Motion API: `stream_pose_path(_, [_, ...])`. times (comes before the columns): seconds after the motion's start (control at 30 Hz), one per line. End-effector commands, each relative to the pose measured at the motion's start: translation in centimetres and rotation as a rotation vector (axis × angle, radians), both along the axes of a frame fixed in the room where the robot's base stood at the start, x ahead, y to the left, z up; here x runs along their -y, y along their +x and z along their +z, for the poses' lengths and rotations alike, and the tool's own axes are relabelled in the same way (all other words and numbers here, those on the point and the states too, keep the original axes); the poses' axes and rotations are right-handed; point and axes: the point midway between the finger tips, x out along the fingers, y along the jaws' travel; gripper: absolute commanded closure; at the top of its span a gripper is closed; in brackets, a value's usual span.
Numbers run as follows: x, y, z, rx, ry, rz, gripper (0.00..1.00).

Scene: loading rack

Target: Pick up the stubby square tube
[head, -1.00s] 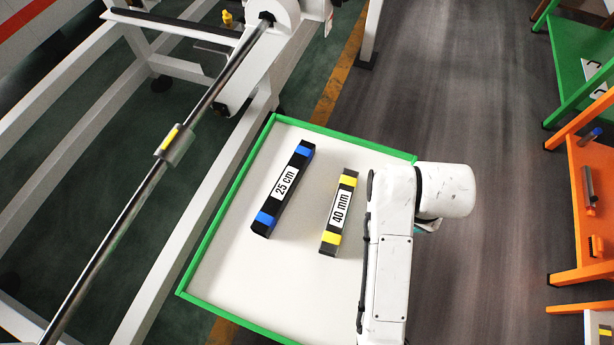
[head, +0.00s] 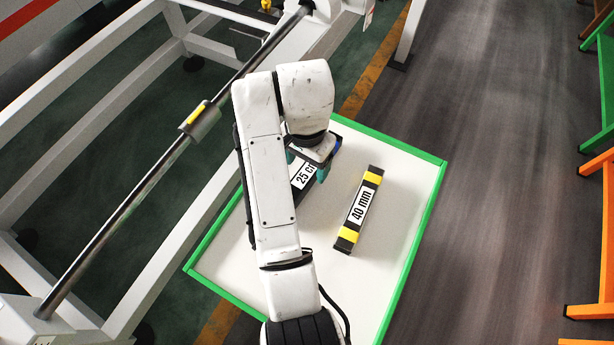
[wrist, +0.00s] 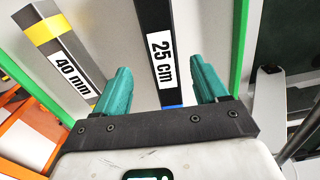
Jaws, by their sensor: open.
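Two dark square tubes lie on a white board. One has blue bands and a "25 cm" label (head: 303,176); my arm partly covers it in the head view. The other has yellow bands and a "40 mm" label (head: 361,207) and lies apart to its right. My gripper (head: 307,166) is over the 25 cm tube, teal fingers open and empty. In the wrist view the 25 cm tube (wrist: 156,25) runs between the spread fingers, and the 40 mm tube (wrist: 52,32) lies to the left. Whether the fingers reach down beside the tube I cannot tell.
The white board (head: 400,180) has a raised green rim (head: 412,252). A white frame with a long metal rod (head: 135,195) stands at the left. Orange (head: 590,250) and green racks stand at the right edge. Grey floor lies open between the board and the racks.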

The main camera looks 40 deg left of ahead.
Motion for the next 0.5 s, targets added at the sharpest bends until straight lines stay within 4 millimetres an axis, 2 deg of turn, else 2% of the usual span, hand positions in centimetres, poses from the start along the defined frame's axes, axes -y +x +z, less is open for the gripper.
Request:
stream_pose_path(0.23, [-0.2, 0.3, -1.9, -0.001, 0.0, 0.0, 0.28])
stream_pose_path(0.5, [-0.5, 0.8, -5.4, 0.0, 0.0, 0.0, 0.28])
